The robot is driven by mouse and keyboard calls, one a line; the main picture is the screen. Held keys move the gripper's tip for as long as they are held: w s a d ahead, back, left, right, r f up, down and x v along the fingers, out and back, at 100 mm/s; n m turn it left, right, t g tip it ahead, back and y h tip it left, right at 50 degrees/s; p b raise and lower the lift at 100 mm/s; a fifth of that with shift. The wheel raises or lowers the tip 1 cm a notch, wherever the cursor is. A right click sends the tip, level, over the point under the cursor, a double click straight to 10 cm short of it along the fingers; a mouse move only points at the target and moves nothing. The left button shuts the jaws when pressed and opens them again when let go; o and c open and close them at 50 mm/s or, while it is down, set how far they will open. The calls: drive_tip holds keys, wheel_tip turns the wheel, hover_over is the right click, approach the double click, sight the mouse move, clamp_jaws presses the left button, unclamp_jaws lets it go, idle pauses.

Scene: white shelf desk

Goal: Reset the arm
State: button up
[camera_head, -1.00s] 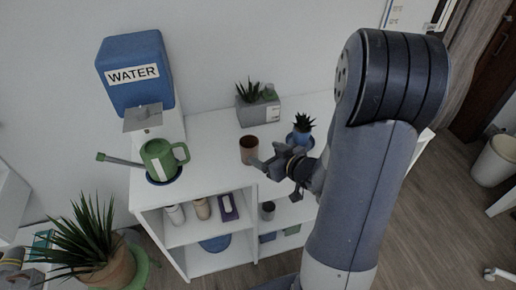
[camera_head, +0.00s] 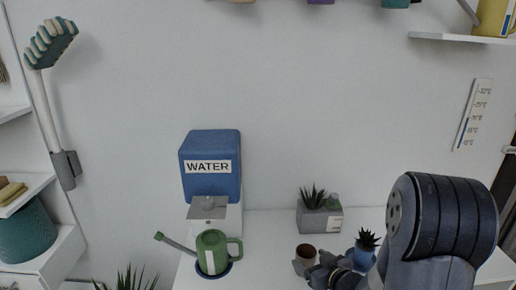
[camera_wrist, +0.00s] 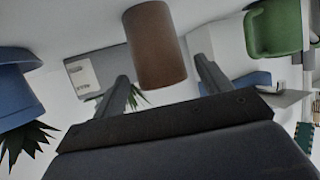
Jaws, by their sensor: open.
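My gripper (camera_head: 314,264) is over the white desk top (camera_head: 262,255), at the lower middle of the head view. Its jaws are open, and the fingers also show in the wrist view (camera_wrist: 163,72). A small brown cup (camera_head: 306,250) stands close in front of the fingers. In the wrist view, which is upside down, the brown cup (camera_wrist: 156,42) appears between and beyond the fingers with nothing visibly clamped. I cannot tell whether a finger touches it. My arm fills the lower right of the head view.
A blue potted plant (camera_head: 363,256) stands right beside my gripper. A grey planter (camera_head: 320,219) is behind it. A green watering can (camera_head: 212,252) and blue WATER tank (camera_head: 209,185) are to the left. A wall shelf (camera_head: 465,40) is at upper right. The wall's middle is clear.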

sight(301, 253)
drive_tip(key=x, duration=0.5)
drive_tip(key=shift+w+a+f, duration=0.1)
drive_tip(key=shift+w+a, duration=0.1)
drive_tip(key=shift+d+r+p, duration=0.1)
drive_tip(key=shift+r+p, duration=0.2)
drive_tip(key=shift+r, duration=1.55)
drive_tip(key=shift+s+f, duration=0.1)
